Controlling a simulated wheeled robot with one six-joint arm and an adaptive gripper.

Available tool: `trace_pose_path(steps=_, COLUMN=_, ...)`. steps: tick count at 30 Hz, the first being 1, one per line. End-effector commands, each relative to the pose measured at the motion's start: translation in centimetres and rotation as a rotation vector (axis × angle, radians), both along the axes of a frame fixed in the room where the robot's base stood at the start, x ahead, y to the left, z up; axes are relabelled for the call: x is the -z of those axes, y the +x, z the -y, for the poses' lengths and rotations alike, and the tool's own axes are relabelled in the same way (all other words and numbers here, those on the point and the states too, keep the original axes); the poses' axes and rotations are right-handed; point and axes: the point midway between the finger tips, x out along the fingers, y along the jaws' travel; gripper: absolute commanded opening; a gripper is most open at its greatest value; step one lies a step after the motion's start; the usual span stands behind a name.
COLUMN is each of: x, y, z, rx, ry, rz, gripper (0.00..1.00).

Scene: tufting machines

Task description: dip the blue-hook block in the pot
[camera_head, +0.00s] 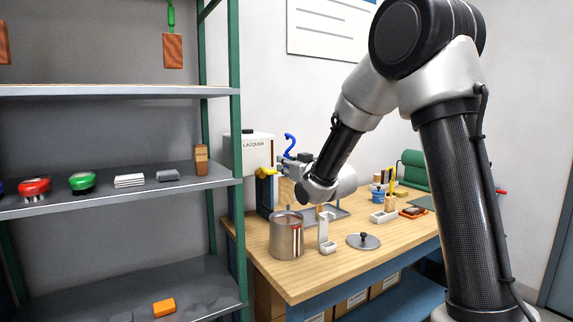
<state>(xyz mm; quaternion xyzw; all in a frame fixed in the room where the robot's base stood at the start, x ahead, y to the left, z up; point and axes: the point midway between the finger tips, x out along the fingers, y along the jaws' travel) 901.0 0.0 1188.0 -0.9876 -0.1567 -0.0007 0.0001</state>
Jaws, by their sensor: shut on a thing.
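My gripper (291,159) is at the end of the arm, above the back of the workbench, and is shut on the blue-hook block by its blue hook (289,145). The curved top of the hook sticks up above the fingers. A tan part that looks like the block (286,189) shows below, partly hidden by my wrist. The metal pot (287,240) stands uncovered near the bench's left front edge, with brownish contents at its top. The held block is above and behind the pot in the picture; the exact gap cannot be told.
A white lacquer container (249,152) with a yellow tap stands behind the pot. A green-posted shelf (237,130) rises close on the left. The bench (330,278) is clear in front.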

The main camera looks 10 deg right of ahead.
Motion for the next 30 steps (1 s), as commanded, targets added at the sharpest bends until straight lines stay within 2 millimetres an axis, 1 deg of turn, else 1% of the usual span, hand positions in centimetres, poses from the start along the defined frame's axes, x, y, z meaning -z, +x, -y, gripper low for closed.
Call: trace_pose_path(steps=30, x=7.8, y=0.0, z=0.0, rx=0.000, ry=0.000, rz=-0.003, gripper=0.00)
